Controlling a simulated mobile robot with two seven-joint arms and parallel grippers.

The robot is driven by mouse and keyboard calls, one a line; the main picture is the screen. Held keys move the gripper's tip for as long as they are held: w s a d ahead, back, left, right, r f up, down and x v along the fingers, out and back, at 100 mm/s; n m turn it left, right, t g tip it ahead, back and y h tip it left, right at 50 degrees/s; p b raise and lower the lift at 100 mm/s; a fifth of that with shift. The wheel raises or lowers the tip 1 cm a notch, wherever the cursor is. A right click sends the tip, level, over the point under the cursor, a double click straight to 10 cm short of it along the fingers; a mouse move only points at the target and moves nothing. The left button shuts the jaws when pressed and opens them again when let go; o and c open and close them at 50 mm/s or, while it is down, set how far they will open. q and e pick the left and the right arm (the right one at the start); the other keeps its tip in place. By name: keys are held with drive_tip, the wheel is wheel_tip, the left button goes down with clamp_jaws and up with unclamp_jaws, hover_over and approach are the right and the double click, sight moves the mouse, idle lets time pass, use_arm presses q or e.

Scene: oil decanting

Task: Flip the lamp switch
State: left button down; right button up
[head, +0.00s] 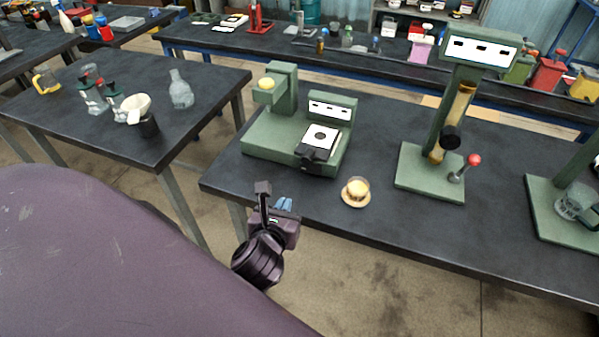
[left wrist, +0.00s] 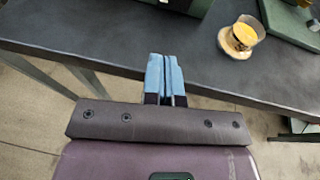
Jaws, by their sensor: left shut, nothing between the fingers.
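A tall green stand (head: 436,130) on the middle table has a white panel at its top and an amber tube with a black knob. A lever with a red ball (head: 473,160) rises from its base. A lower green apparatus (head: 268,133) has a yellow round part, a white plate and a black part at its front. I cannot tell for certain which part is the lamp switch. My left gripper (head: 284,204) is shut and empty, off the table's front edge. Its blue fingers (left wrist: 165,79) are together in the left wrist view. My right gripper is out of view.
A small glass cup of yellow liquid on a saucer (head: 356,203) stands near the front edge; the cup (left wrist: 246,32) shows in the left wrist view too. Another green base with a glass mug (head: 577,203) is at the right. The left table (head: 110,135) holds glassware.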

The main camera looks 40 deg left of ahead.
sight(302, 168)
use_arm(q)
drive_tip(key=x, duration=0.8)
drive_tip(key=r+x, duration=0.1)
drive_tip(key=x, duration=0.3)
drive_tip(key=shift+w+a+f, duration=0.1)
drive_tip(key=shift+w+a, duration=0.05)
drive_tip(key=shift+w, duration=0.05)
drive_tip(key=shift+p+x, duration=0.3)
drive_tip(key=shift+x, duration=0.45)
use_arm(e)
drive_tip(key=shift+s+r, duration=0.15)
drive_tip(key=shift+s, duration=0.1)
